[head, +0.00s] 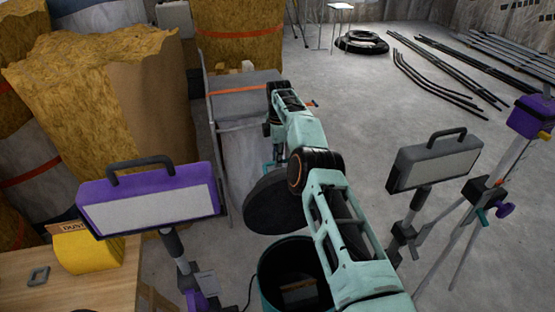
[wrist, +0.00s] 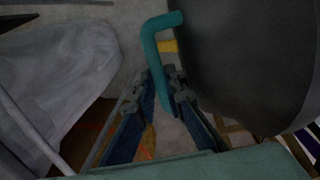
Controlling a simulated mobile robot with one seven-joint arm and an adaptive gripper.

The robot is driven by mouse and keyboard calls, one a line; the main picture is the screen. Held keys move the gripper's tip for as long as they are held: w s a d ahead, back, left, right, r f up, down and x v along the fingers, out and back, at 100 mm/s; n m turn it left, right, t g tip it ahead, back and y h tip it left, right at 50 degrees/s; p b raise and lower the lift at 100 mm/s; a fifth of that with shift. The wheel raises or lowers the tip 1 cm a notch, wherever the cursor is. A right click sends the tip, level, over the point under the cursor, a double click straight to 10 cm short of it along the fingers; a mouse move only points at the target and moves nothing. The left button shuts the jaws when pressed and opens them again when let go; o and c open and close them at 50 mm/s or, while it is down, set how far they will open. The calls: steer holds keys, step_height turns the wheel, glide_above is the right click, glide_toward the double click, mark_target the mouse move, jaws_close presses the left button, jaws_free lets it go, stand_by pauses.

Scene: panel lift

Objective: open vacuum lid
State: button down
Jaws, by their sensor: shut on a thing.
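The vacuum's round drum (head: 265,274) stands on the floor at the bottom centre of the head view, with its mouth uncovered and something brownish inside. Its dark round lid (head: 268,207) is up and tilted steeply above the drum's far side, partly behind my arm. In the wrist view the lid (wrist: 245,60) fills the right side. A teal bent handle (wrist: 152,42) runs beside it. My gripper (wrist: 165,88) has its fingers on both sides of the handle's lower part and is shut on it. In the head view my arm and the lid mostly hide the gripper.
Two work lamps on stands, one purple (head: 150,200) and one grey (head: 436,163), flank the drum. A wooden table (head: 70,290) is at lower left. Insulation rolls (head: 95,90) crowd the left. Pipes (head: 440,85) lie at far right; the floor between is mostly clear.

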steer(key=c, duration=2)
jaws_free()
steer(key=shift+d+f, duration=0.1)
steer(key=shift+f, duration=0.1)
steer(key=shift+o, duration=0.2)
steer(key=shift+r, duration=0.1)
steer(key=shift+r, duration=0.1)
steer(key=shift+r, duration=0.3)
steer(key=shift+s+r, duration=0.15)
steer(key=shift+r, duration=1.55)
steer(key=shift+s+r, duration=0.1)
steer(key=shift+r, duration=1.55)
